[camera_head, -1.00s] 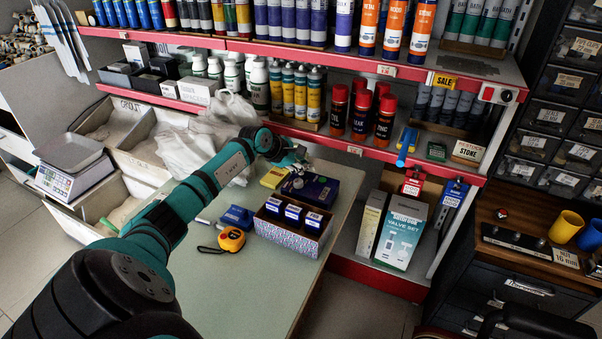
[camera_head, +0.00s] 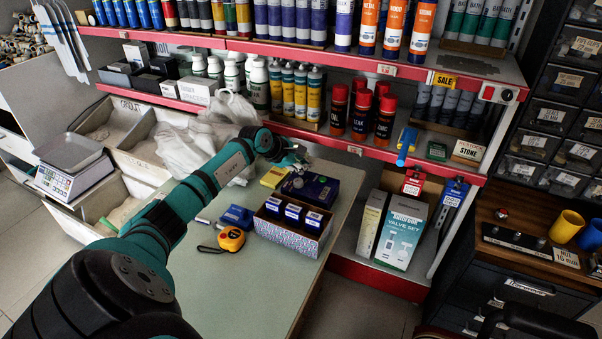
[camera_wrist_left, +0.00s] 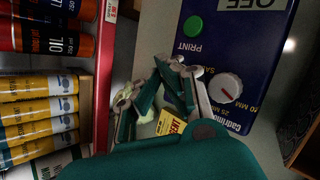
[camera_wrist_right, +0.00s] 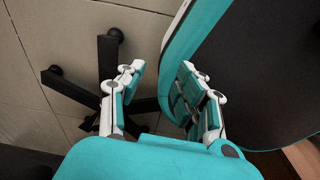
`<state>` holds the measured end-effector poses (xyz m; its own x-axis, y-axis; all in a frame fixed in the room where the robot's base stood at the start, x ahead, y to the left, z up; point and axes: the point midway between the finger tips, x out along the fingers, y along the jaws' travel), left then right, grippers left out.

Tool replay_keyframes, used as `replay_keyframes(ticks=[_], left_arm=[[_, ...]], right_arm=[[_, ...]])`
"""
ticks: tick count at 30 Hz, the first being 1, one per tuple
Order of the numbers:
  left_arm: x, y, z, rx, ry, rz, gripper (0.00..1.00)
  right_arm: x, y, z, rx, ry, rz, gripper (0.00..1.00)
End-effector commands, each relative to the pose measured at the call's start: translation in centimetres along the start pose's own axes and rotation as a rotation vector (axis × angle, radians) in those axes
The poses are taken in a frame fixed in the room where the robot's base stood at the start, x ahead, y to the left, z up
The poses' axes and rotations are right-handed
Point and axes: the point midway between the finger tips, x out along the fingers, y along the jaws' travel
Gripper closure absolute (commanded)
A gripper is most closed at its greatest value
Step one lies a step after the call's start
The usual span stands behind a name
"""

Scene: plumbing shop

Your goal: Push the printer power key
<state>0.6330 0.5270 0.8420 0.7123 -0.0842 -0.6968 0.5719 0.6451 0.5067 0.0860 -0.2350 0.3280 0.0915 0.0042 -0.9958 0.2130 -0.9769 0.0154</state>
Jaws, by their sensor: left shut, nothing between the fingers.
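The printer (camera_head: 311,188) is a dark blue box at the far end of the pale green table. In the left wrist view its front panel (camera_wrist_left: 225,55) shows a green round button marked PRINT (camera_wrist_left: 193,26), a white dial (camera_wrist_left: 225,88) and a display reading OFF (camera_wrist_left: 250,3). I cannot make out a key labelled for power. My left gripper (camera_head: 296,157) is shut and empty, just beyond the printer in the head view. In its wrist view the fingers (camera_wrist_left: 163,68) are beside the panel, below the green button; contact is not clear. My right gripper (camera_wrist_right: 160,70) is open and empty.
A patterned box of blue cartons (camera_head: 290,235), a yellow tape measure (camera_head: 231,239) and a blue item (camera_head: 237,216) sit near the printer on the table (camera_head: 250,290). Red-edged shelves (camera_head: 350,148) with bottles stand behind. A black chair base (camera_wrist_right: 108,75) is beyond my right gripper.

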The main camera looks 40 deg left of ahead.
Motion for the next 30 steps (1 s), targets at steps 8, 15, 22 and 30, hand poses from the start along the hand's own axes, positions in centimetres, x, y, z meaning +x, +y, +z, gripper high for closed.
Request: replay_keyframes(ticks=[8, 15, 22, 30], left_arm=[[0.41, -0.29, -0.31, 0.001, 0.001, 0.001, 1.00], [0.42, -0.30, -0.31, 0.000, 0.000, 0.001, 1.00], [0.60, -0.43, -0.45, 0.001, 0.000, 0.001, 1.00], [0.46, -0.32, -0.34, 0.001, 0.000, 0.001, 1.00]], right_arm=[[0.73, -0.01, 0.09, 0.000, 0.000, 0.000, 0.65], [0.73, -0.01, 0.09, 0.000, -0.001, 0.000, 0.65], [0.99, -0.01, 0.12, 0.000, -0.001, 0.000, 0.65], [0.89, 0.00, 0.11, 0.000, -0.001, 0.000, 0.65]])
